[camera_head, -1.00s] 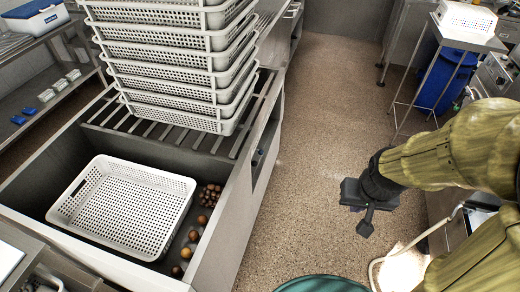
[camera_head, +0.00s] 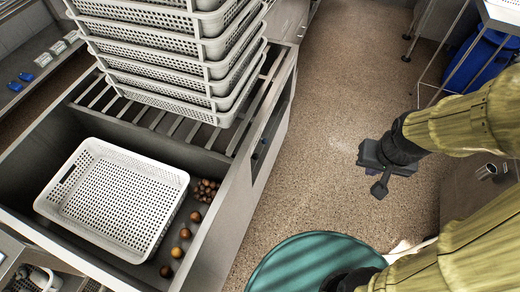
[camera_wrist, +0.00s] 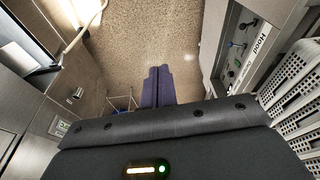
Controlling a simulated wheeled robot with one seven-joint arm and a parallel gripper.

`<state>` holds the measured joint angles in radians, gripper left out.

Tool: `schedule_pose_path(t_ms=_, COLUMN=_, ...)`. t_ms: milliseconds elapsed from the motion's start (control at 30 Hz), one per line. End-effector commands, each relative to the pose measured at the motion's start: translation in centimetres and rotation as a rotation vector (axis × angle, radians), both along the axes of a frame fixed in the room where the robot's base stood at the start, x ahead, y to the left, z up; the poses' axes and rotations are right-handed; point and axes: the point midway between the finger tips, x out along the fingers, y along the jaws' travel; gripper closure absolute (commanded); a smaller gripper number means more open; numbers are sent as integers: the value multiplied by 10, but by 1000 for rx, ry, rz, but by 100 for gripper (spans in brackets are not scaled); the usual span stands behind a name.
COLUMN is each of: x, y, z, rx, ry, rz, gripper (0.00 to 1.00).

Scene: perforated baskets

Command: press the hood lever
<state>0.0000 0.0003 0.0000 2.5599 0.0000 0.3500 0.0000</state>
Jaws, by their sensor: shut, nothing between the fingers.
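A panel marked "Hood" (camera_wrist: 262,37) is on the side of the metal counter, at the upper right in the wrist view. It carries several small levers.
A tall stack of white perforated baskets (camera_head: 205,60) stands on the slatted counter. Another white basket (camera_head: 115,200) and several round brown items lie in the basin (camera_head: 205,165). A metal cabinet (camera_head: 480,195) borders the right side. The speckled floor (camera_head: 330,90) between is clear.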

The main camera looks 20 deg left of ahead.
Motion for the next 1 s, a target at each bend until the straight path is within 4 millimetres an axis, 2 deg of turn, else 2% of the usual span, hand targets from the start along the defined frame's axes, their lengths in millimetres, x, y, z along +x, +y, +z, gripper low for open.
schedule_pose_path(t_ms=333, x=0, y=0, z=-1, rx=0, ry=-1, rz=2, gripper=100)
schedule_pose_path(t_ms=467, x=9, y=2, z=-13, rx=-16, ry=-17, rz=43, gripper=100)
schedule_pose_path(t_ms=633, x=41, y=14, z=-53, rx=-74, ry=-81, rz=214, gripper=100)
schedule_pose_path(t_ms=767, x=77, y=36, z=-93, rx=-121, ry=-161, rz=416, gripper=100)
schedule_pose_path(t_ms=1000, x=131, y=102, z=-166, rx=-158, ry=-321, rz=810, gripper=100)
